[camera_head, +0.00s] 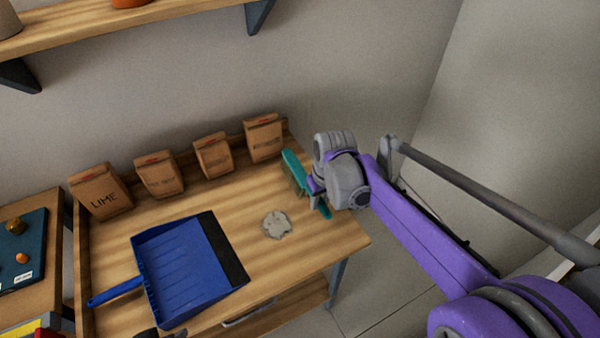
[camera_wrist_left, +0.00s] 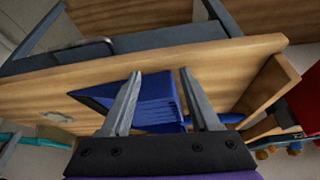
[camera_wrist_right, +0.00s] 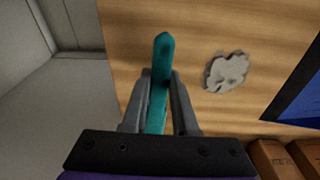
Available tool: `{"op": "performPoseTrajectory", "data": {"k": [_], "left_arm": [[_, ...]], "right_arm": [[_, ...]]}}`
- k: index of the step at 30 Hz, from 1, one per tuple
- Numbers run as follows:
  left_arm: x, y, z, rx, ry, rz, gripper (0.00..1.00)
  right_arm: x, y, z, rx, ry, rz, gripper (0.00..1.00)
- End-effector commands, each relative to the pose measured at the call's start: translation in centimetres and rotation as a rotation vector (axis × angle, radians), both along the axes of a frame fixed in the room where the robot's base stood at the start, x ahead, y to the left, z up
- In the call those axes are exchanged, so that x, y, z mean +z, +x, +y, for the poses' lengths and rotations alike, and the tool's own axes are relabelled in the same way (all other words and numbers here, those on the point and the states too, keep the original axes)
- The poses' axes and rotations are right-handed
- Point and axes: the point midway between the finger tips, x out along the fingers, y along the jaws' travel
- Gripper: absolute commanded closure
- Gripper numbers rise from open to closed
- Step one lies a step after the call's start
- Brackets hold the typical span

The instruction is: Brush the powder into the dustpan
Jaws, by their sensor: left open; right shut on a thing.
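The grey powder (camera_head: 277,224) lies in a small patch on the wooden bench. The blue dustpan (camera_head: 180,265) lies to its left, its dark lip facing the powder and its handle (camera_head: 115,291) pointing left. My right gripper (camera_head: 317,187) is shut on the teal brush (camera_head: 296,171) at the bench's right side. In the right wrist view the brush (camera_wrist_right: 161,85) sits between the fingers, apart from the powder (camera_wrist_right: 226,72). My left gripper (camera_wrist_left: 158,85) is open and empty, with the dustpan (camera_wrist_left: 158,103) showing beyond its fingers. The brush's bristles are mostly hidden.
Several brown bags, one marked LIME (camera_head: 103,198), stand along the bench's back edge. A wooden shelf (camera_head: 130,28) hangs above. A second bench with a dark mat (camera_head: 22,252) is at the left. The bench between powder and dustpan is clear.

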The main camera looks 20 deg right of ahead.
Motion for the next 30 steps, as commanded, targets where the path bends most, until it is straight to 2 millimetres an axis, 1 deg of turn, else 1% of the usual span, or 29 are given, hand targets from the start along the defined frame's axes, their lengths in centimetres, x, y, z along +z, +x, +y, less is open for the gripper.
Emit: {"op": "performPoseTrajectory", "data": {"k": [4, 7, 27, 30], "left_arm": [[0.3, 0.0, 0.0, 0.000, 0.000, -0.001, 0.38], [1.2, 0.1, 0.0, 0.000, 0.000, -0.004, 0.38], [9.3, 1.7, 0.0, 0.000, 0.000, -0.037, 0.38], [9.8, 1.9, 0.0, 0.000, 0.000, -0.040, 0.38]], "right_arm": [[0.4, 0.0, 0.0, 0.000, 0.000, -0.001, 1.00], [1.4, 0.0, 0.0, 0.000, 0.000, -0.001, 1.00], [11.6, 0.1, 0.0, 0.000, 0.000, -0.003, 1.00], [12.3, 0.1, 0.0, 0.000, 0.000, -0.002, 1.00]]}}
